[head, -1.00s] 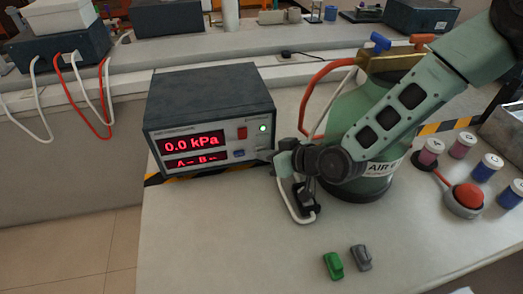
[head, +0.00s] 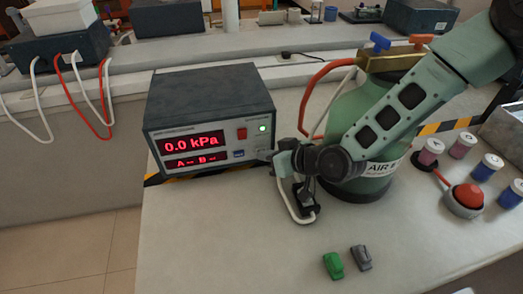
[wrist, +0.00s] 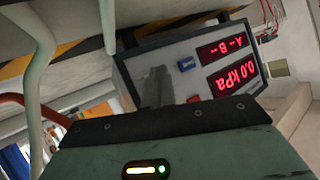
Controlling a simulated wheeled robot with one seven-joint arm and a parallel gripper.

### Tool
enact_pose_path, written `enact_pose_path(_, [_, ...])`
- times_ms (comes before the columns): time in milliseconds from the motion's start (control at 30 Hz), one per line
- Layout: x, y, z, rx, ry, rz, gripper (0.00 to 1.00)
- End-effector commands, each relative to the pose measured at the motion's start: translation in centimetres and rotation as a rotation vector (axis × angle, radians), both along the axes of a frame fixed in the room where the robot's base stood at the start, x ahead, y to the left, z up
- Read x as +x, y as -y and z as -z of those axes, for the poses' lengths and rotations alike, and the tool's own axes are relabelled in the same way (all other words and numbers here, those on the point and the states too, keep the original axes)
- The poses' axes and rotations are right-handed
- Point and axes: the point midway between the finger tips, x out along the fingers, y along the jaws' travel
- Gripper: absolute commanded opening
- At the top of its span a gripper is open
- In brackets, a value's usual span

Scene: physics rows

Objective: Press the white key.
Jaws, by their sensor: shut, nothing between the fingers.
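The meter box (head: 210,95) has a dark top and a light front with red displays reading 0.0 kPa and "A-- B--". Its front also shows in the wrist view (wrist: 158,58). A blue key (head: 239,153) sits right of the lower display and shows in the wrist view (wrist: 187,63). I cannot make out a white key; the panel's lower right part is hidden by my gripper. My gripper (head: 275,155) is shut and empty, close to that lower right part. Its grey fingers (wrist: 157,87) overlap the panel in the wrist view; whether they touch it I cannot tell.
A red switch (head: 242,133) and a lit green lamp (head: 262,128) are above my gripper. A green air tank (head: 365,105) stands behind my arm. A white hose (head: 299,216) loops below my gripper. Green (head: 333,265) and grey (head: 361,257) clips lie in front; a red button (head: 467,196) is right.

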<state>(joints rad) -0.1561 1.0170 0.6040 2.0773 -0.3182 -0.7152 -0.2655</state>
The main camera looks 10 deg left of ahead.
Motion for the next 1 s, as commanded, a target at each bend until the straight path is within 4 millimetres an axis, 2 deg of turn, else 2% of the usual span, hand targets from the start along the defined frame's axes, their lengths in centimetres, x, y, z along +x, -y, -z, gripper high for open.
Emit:
enact_pose_path(33, [0.4,-0.2,-0.5,0.011,0.015,0.007,0.0])
enact_pose_path(300, [-0.8,0.4,-0.5,0.009,0.012,0.005,0.0])
enact_pose_path(667, [-1.2,0.6,-0.3,0.005,0.006,0.002,0.0])
enact_pose_path(1000, [-4.1,1.9,-0.2,0.003,0.004,0.0,0.0])
